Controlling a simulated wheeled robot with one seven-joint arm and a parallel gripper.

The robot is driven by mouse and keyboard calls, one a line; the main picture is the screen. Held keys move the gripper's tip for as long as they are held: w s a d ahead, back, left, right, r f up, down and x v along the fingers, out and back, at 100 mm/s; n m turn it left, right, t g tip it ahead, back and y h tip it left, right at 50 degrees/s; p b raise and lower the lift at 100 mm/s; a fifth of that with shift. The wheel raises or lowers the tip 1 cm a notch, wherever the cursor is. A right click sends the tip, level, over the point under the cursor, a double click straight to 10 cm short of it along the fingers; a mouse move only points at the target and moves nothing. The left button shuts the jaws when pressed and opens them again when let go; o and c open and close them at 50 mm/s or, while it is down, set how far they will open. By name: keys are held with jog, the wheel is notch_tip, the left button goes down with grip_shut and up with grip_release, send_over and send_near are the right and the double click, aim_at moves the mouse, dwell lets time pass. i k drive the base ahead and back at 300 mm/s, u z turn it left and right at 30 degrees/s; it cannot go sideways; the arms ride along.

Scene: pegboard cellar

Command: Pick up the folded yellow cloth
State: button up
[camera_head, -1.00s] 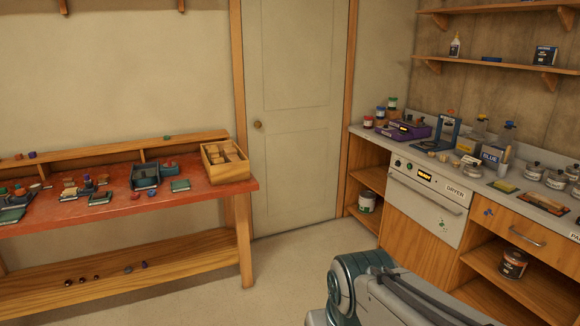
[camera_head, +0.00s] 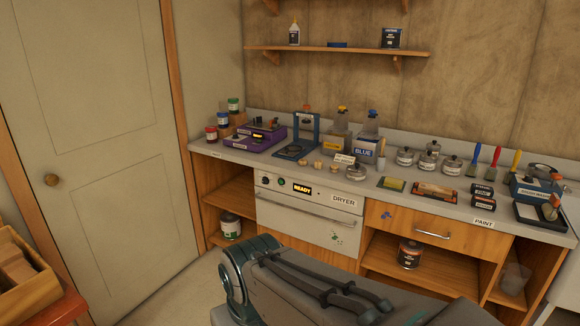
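Part of my own body fills the bottom middle of the view. My gripper is not in view.
The grey counter (camera_head: 350,187) is crowded: a purple device (camera_head: 255,136), blue stand (camera_head: 299,140), several jars, an orange-brown packet (camera_head: 435,191) and colored-handled tools. The dryer (camera_head: 307,207) is below. A door (camera_head: 95,120) and a wooden crate (camera_head: 25,282) are left.

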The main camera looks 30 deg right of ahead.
aim_at(389, 182)
jog(key=z, duration=0.4)
jog(key=i, duration=1.8)
jog(key=z, duration=1.55)
jog(key=i, duration=0.8)
jog(key=z, duration=1.45)
jog(key=i, duration=0.5)
jog(key=z, duration=0.3)
